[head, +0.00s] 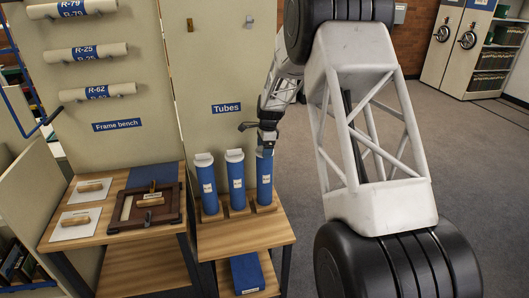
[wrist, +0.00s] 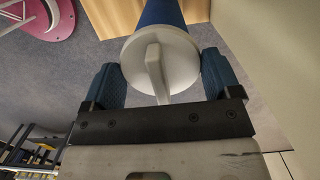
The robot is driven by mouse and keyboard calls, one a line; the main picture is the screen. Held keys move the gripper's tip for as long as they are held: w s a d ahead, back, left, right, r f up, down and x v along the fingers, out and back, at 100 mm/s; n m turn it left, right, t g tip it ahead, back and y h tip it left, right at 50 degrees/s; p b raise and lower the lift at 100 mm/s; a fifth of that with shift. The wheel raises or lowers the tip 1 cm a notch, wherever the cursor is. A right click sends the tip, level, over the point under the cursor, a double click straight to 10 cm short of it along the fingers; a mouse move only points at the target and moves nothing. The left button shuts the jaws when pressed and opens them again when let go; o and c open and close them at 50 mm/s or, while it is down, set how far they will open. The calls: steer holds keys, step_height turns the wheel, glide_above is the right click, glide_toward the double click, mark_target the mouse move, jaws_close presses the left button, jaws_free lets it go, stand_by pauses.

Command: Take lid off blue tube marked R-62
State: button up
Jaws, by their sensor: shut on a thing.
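Three blue tubes stand upright in wooden holders on the tubes bench: a left tube (head: 208,188), a middle tube (head: 236,184) and a right tube (head: 265,180). Their white labels are too small to read, so I cannot tell which is R-62. My gripper (head: 266,147) is at the top of the right tube and hides its lid in the head view. In the wrist view, the pale round lid (wrist: 185,62) with a raised bar handle sits between my blue finger pads, which are shut on it. The tube's blue body (wrist: 160,11) shows directly beyond the lid.
The left and middle tubes have white lids and stand close by. A blue box (head: 247,272) lies on the shelf below. A panel with a Tubes sign (head: 226,108) rises behind. The frame bench (head: 115,235) is at left, and open floor lies right.

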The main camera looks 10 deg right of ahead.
steer(key=shift+r, duration=0.1)
steer(key=shift+r, duration=0.8)
step_height(320, 180, up, 2)
steer(key=s+a+r, duration=0.1)
steer(key=s, duration=1.5)
steer(key=shift+r, duration=0.15)
steer(key=s+a+f+n, duration=0.1)
steer(key=s+a+f, duration=0.2)
steer(key=f, duration=0.6)
steer(key=s+a+f+n, duration=0.2)
steer(key=s+a+f, duration=0.1)
steer(key=s+f, duration=0.4)
steer(key=s+a+f+n, duration=0.1)
steer(key=s+a+f, duration=0.2)
steer(key=f, duration=1)
steer(key=shift+s+a+f+n+g, duration=0.15)
steer(key=shift+s+a+n+g, duration=0.2)
steer(key=shift+s, duration=0.9)
